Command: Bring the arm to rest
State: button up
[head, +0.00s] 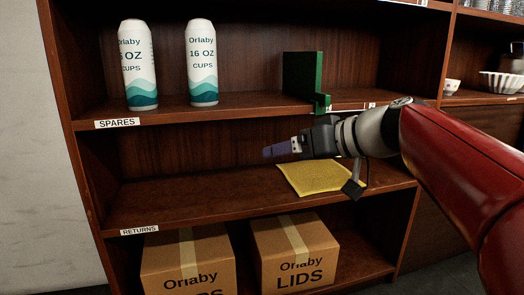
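My arm reaches in from the right, and my gripper (280,149) points left in front of the open shelving. Its fingers are seen side-on and look purplish-grey at the tip. I cannot tell whether they are apart or closed, or whether anything is between them. My gripper appears in front of the space between the SPARES shelf (250,108) and the RETURNS shelf (180,205). A yellow cloth or pad (312,181) lies on the RETURNS shelf, below and right of the fingertips in the picture. My wrist and forearm hide part of the shelving's right side.
Two white-and-teal cup sleeves (138,66) (202,62) stand on the SPARES shelf. A green bracket-like piece (303,80) stands right of them. Two cardboard boxes (187,268) (293,250) sit at the bottom. Bowls (500,83) show at far right. The RETURNS shelf's left part is clear.

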jog(key=s+d+f+m+g+h, duration=0.1)
jog(key=s+d+f+m+h, duration=0.3)
jog(key=s+f, duration=0.75)
jog(key=s+d+f+m+g+h, duration=0.25)
jog(key=s+d+f+h, duration=0.3)
jog(key=s+f, duration=0.6)
notch_tip(320, 180, up, 12)
jog(key=w+p, duration=0.1)
jog(key=p, duration=1.2)
jog(key=shift+w+a+t+h+p, duration=0.2)
jog(key=shift+w+t+h+p, duration=0.05)
jog(key=shift+t+h+p, duration=0.1)
